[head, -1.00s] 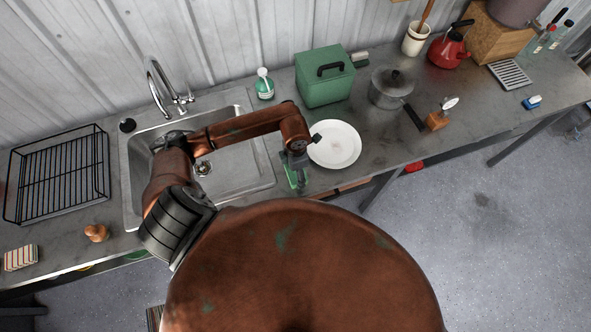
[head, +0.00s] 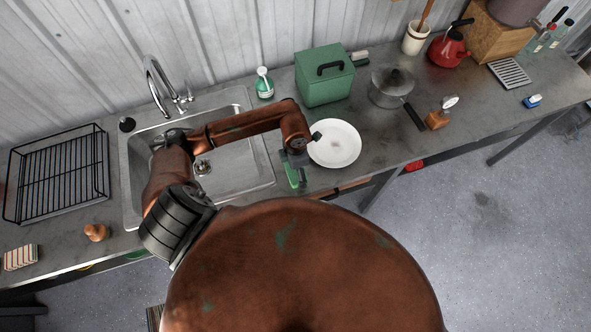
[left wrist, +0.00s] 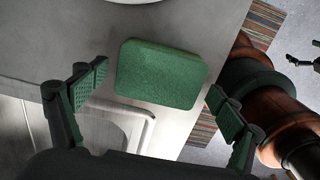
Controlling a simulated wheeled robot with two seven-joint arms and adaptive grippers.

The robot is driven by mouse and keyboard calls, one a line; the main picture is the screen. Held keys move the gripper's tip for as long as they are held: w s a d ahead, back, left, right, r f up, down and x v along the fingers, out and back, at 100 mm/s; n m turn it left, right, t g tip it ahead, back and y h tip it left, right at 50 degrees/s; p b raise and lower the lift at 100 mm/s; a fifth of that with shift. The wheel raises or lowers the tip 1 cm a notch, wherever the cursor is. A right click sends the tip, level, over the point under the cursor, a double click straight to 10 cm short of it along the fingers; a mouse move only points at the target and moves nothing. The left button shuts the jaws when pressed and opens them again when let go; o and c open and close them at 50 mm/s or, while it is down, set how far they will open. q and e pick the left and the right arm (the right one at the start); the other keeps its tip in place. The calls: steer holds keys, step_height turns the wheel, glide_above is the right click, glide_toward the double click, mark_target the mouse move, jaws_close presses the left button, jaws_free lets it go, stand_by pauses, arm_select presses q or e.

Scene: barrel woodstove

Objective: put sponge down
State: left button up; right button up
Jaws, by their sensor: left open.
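The green sponge (left wrist: 160,75) is a rounded block in the left wrist view. It lies between the spread fingers of my left gripper (left wrist: 158,101), with a gap on each side. The sponge appears to rest on the grey counter next to the sink's edge. In the head view the sponge (head: 291,175) is a small green patch, partly hidden by my left gripper (head: 298,173), which points down over the counter between the sink and the white plate. A dark finger-like part at the right edge of the left wrist view may be my right gripper; its state is unclear.
The sink (head: 235,166) is left of the gripper, and the white plate (head: 334,144) is close on its right. The counter's front edge is near the sponge, with floor beyond.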

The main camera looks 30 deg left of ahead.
arm_select(q)
step_height(320, 180, up, 11)
steer(key=b, duration=0.1)
steer(key=shift+r+b, duration=0.2)
steer(key=shift+b, duration=0.2)
stand_by(0.3)
